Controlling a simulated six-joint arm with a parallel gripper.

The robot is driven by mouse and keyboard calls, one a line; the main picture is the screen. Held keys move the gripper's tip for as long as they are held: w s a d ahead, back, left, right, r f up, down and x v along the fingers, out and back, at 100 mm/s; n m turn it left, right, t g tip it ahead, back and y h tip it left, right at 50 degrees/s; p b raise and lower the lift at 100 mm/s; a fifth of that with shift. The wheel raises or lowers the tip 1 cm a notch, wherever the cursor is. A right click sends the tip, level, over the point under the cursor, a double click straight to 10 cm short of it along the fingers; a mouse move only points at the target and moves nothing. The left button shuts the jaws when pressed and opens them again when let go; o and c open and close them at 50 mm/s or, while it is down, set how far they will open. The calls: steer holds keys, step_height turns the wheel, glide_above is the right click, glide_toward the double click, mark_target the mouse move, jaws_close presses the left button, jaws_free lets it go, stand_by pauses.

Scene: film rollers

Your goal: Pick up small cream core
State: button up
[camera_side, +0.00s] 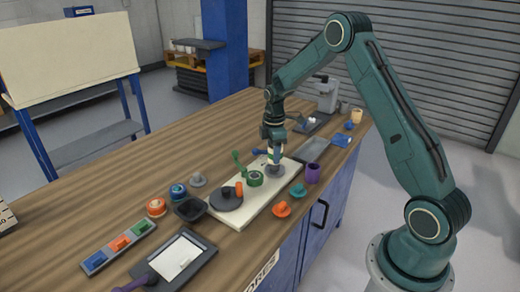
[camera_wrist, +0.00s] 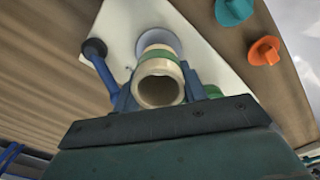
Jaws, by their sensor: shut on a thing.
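The small cream core (camera_wrist: 172,66) is a hollow tube with its open end toward the wrist camera. A green band runs around it; I cannot tell whether the band belongs to it. My gripper (camera_wrist: 158,92) is shut on it, with one blue finger on each side. In the side view my gripper (camera_side: 273,143) points down, and the core (camera_side: 274,155) shows only as a small pale patch under it. Just beneath is a grey round base (camera_side: 275,171) on the white board (camera_side: 262,205). I cannot tell whether core and base touch.
A blue-handled tool (camera_wrist: 97,50) lies close left of the core. A green ring (camera_side: 256,178) and a dark disc (camera_side: 226,201) stand on the board. A purple cup (camera_side: 312,173), teal knob (camera_side: 298,190) and orange knob (camera_side: 281,209) stand right of it.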

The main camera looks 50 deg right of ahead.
step_height(320, 180, up, 17)
stand_by(0.4)
steer(key=shift+d+f, duration=0.1)
steer(key=shift+f, duration=0.05)
stand_by(0.4)
